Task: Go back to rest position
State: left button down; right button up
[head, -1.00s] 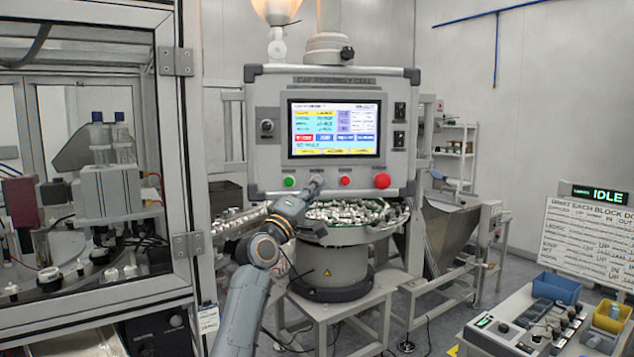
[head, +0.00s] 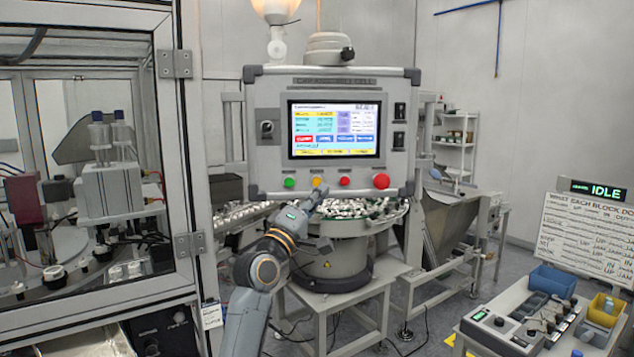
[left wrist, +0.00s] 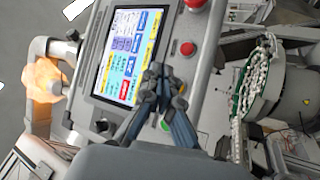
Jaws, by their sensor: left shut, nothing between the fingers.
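My left gripper (head: 314,197) is in front of the control panel (head: 265,178), just below its row of buttons in the head view. Its fingers are shut and hold nothing. In the left wrist view the closed fingertips (left wrist: 160,76) overlap the panel near its screen and buttons. My left arm is bent and comes up from the bottom of the head view. My right gripper is not in view.
A bowl feeder (head: 345,228) full of small parts stands close behind my left gripper. A glazed machine enclosure (head: 183,130) is on the left. A bench with blue (head: 552,284) and yellow (head: 603,308) bins is at the lower right, beside an IDLE sign (head: 598,190).

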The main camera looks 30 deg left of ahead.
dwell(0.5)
